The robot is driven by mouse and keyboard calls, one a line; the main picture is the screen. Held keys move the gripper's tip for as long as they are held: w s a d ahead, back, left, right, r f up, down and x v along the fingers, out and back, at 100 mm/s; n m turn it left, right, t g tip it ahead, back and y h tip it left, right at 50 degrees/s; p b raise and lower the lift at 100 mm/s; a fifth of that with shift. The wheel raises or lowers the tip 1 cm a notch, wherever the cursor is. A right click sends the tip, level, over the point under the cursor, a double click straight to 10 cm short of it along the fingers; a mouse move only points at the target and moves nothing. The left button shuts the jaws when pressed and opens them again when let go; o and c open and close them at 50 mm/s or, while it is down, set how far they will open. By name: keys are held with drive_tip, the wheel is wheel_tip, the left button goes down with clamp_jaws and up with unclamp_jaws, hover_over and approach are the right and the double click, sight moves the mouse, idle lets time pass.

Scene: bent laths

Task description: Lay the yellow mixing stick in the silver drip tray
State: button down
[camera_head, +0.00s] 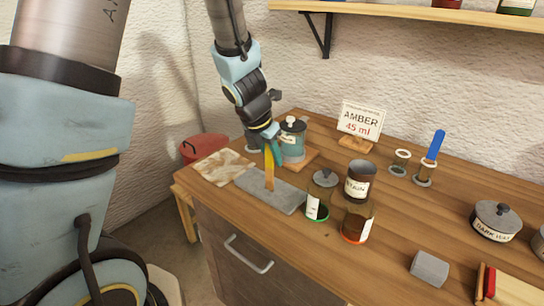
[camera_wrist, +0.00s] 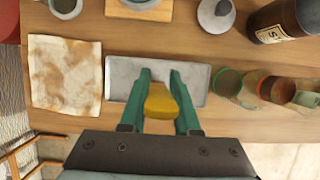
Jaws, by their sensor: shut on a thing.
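The yellow mixing stick (camera_head: 269,168) hangs roughly upright from my gripper (camera_head: 274,151), its brownish lower end over the silver drip tray (camera_head: 285,198). I cannot tell whether that end touches the tray. In the wrist view, the stick (camera_wrist: 160,101) sits between the green fingers of my gripper (camera_wrist: 161,100), which is shut on it. The tray (camera_wrist: 121,72) lies flat beneath in that view, its middle partly hidden by the fingers and stick. No other thing is visible in the tray.
A stained cloth (camera_head: 222,167) lies just left of the tray. A lidded teal jar (camera_head: 292,141) stands behind it. A grey block (camera_head: 429,269) lies farther right.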

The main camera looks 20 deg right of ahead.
drive_tip(key=c, duration=0.6)
unclamp_jaws()
drive_tip(key=shift+f, duration=0.1)
drive_tip(key=shift+c, duration=0.2)
drive_tip(key=p+v, duration=0.6)
drive_tip(key=v, duration=0.6)
drive_tip(key=s+a+m+y, duration=0.1)
drive_tip(key=a+m+y, duration=0.2)
drive_tip(key=a+m, duration=2.2)
drive_tip(key=shift+s+a+f+g+y, duration=0.15)
drive_tip(key=shift+s+a+g+y, duration=0.2)
drive_tip(key=shift+a, duration=0.3)
